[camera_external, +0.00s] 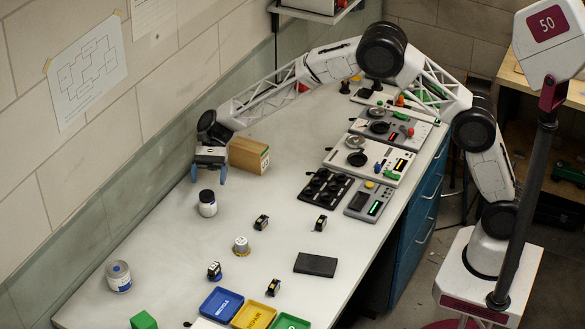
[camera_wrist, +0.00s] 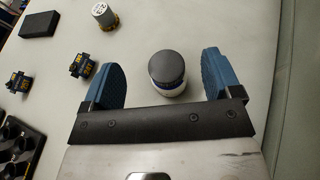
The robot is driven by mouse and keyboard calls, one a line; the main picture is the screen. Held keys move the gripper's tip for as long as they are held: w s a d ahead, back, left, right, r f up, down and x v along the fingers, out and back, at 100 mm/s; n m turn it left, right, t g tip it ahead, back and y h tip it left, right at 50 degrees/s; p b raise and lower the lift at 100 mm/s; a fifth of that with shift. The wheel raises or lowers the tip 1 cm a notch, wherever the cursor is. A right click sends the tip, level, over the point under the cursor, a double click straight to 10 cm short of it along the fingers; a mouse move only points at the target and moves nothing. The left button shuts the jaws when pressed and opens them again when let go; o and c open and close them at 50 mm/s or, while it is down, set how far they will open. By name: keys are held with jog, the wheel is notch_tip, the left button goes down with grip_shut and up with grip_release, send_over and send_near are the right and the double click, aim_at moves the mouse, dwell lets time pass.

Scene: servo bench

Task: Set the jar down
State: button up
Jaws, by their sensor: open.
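A white jar with a black lid (camera_external: 207,203) stands upright on the bench, just in front of my gripper (camera_external: 208,177) in the external view. In the wrist view the jar's dark lid (camera_wrist: 167,66) shows between the two blue fingers of my gripper (camera_wrist: 160,60). There is a gap on each side, and neither finger touches it. My gripper is open and holds nothing. The jar's lower body is mostly hidden under its lid in the wrist view.
A brown box (camera_external: 249,155) stands close to the right of my gripper. Small servos (camera_external: 261,222), a metal-and-tan cylinder (camera_external: 241,246) and a black block (camera_external: 315,265) are spread over the bench. Blue (camera_external: 221,305) and yellow (camera_external: 254,316) bins stand at the front. Bench around the jar is clear.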

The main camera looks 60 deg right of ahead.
jog(key=s+d+r+n+t+h, duration=0.1)
jog(key=s+d+r+n+h, duration=0.1)
jog(key=s+d+r, duration=0.55)
jog(key=s+d+r+n+t+h, duration=0.15)
jog(key=s+d+r, duration=0.35)
jog(key=s, duration=0.6)
jog(key=s+d+r+n+t+h, duration=0.1)
jog(key=s+d+r+n+h, duration=0.2)
jog(key=s+d+r, duration=0.5)
jog(key=s+d+f+n+t+h, duration=0.1)
jog(key=s+d, duration=0.3)
jog(key=s, duration=0.6)
jog(key=s+d+f+n+t+h, duration=0.2)
jog(key=s+d, duration=0.3)
jog(key=s, duration=0.5)
jog(key=s+d+f+n+t+h, duration=0.1)
jog(key=s+d+n+h, duration=0.2)
jog(key=s, duration=0.8)
jog(key=shift+d+f+n, duration=0.15)
jog(key=shift+d+n, duration=0.2)
jog(key=shift+d, duration=0.55)
dwell(1.3)
